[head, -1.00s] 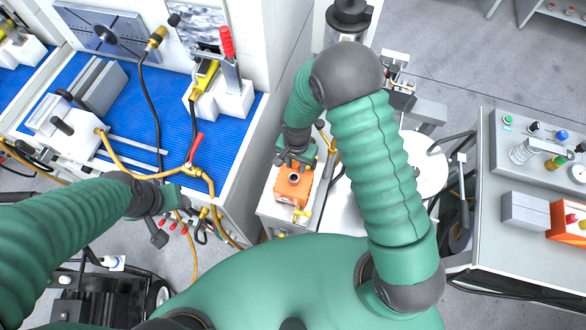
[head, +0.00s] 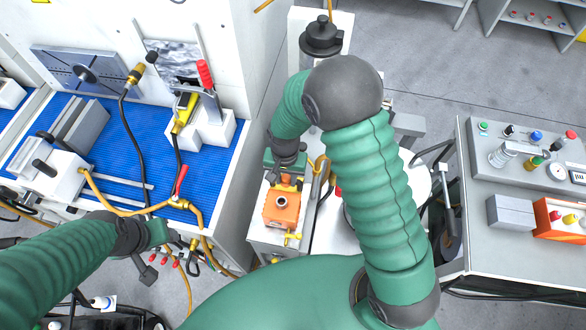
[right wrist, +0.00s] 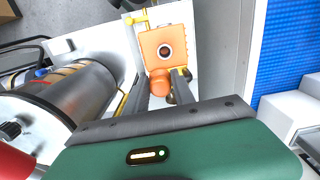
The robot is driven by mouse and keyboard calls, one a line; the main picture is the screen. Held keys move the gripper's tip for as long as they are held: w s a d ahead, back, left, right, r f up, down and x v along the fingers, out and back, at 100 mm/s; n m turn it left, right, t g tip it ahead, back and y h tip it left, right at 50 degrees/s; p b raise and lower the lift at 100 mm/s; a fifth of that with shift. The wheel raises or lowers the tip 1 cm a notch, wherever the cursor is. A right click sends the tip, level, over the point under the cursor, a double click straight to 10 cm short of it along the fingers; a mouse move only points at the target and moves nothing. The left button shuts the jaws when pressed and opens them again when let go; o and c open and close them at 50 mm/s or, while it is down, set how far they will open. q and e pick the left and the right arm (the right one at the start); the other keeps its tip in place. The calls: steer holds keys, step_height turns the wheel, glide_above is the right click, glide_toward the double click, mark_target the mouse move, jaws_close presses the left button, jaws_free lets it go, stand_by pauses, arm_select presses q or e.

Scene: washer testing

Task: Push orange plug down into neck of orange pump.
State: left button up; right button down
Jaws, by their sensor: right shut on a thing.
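The orange pump (head: 281,214) is a boxy orange block on a light stand, left of my right arm in the head view. Its round neck with a dark hole faces up; the pump also shows at the top middle of the right wrist view (right wrist: 178,42). The orange plug (right wrist: 160,84) is between the fingers of my right gripper (right wrist: 162,88), which is shut on it. The plug is beside the neck and does not cover the hole; its height above the pump is unclear. My left gripper (head: 160,256) is at lower left, away from the pump, its jaws unclear.
A yellow valve (head: 292,238) is at the pump's near side. A metal cylinder (right wrist: 75,92) lies beside my right gripper in the wrist view. A blue-matted bench (head: 110,150) stands left, a control panel (head: 520,150) right.

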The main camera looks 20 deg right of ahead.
mark_target(281, 197)
steer(key=f+m, duration=0.1)
steer(key=f, duration=0.2)
steer(key=a+f+m+b, duration=0.1)
steer(key=f, duration=0.2)
steer(key=a+f+m, duration=0.1)
steer(key=f, duration=0.3)
steer(key=shift+s+a+b, duration=0.1)
steer(key=shift+a+b, duration=0.05)
steer(key=shift+b, duration=0.25)
steer(key=shift+f, duration=0.1)
steer(key=shift+s+f, duration=0.1)
steer(key=shift+f+b, duration=0.15)
steer(key=shift+b, duration=0.25)
steer(key=shift+f, duration=0.45)
steer(key=c, duration=1)
jaws_free()
